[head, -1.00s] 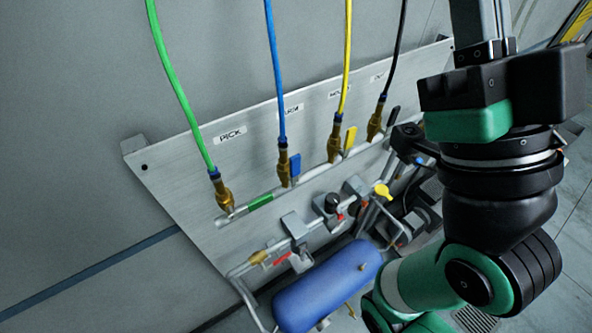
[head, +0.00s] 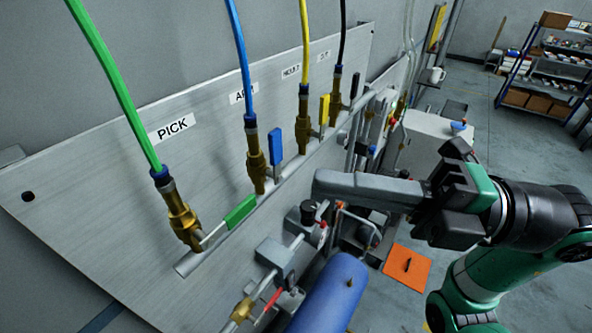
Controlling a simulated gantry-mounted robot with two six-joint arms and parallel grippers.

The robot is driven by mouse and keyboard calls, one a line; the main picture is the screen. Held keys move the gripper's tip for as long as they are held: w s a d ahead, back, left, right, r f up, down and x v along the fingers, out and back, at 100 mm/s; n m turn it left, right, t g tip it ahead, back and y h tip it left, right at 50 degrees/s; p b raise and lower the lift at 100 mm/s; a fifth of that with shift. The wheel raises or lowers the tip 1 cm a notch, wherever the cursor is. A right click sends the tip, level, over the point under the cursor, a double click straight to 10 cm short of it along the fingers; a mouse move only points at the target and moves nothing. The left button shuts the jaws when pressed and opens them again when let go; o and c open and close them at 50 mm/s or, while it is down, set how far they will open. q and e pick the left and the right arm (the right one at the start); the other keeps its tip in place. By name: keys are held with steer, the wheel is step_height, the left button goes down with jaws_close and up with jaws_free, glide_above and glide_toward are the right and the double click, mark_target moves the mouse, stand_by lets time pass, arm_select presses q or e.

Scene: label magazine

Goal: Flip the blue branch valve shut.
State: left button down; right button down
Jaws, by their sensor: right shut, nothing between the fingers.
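The blue branch valve has a blue lever (head: 303,134) standing upright beside its brass body (head: 255,158), in line with the blue hose (head: 240,65) above. My right gripper (head: 318,186) comes in from the right with its fingers shut and empty. Its tips point left and show below and slightly right of the blue lever, apart from it in the picture. How far they are from the panel in depth is hard to tell. My left gripper is not in view.
The green lever (head: 240,210) lies along the manifold pipe (head: 190,263). The yellow lever (head: 324,110) and black lever (head: 355,86) stand upright to the right. Below are a blue tank (head: 328,295), a red lever (head: 272,299) and a dark knob (head: 308,212).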

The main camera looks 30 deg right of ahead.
mark_target(282, 156)
steer(key=w+d+f+m+h, duration=0.1)
steer(key=d+f+m+t+h, duration=0.1)
steer(key=f, duration=0.1)
steer(key=shift+w+d+f+m+h, duration=0.1)
steer(key=shift+w+d+m+h, duration=0.2)
steer(key=shift+w, duration=0.1)
steer(key=shift+a, duration=0.1)
steer(key=w+a, duration=0.1)
steer(key=w, duration=0.2)
steer(key=w+a, duration=0.1)
steer(key=w, duration=0.1)
steer(key=w+a, duration=0.2)
steer(key=w, duration=0.1)
steer(key=shift+w, duration=0.3)
steer(key=shift+w+d, duration=0.2)
steer(key=shift+d, duration=0.35)
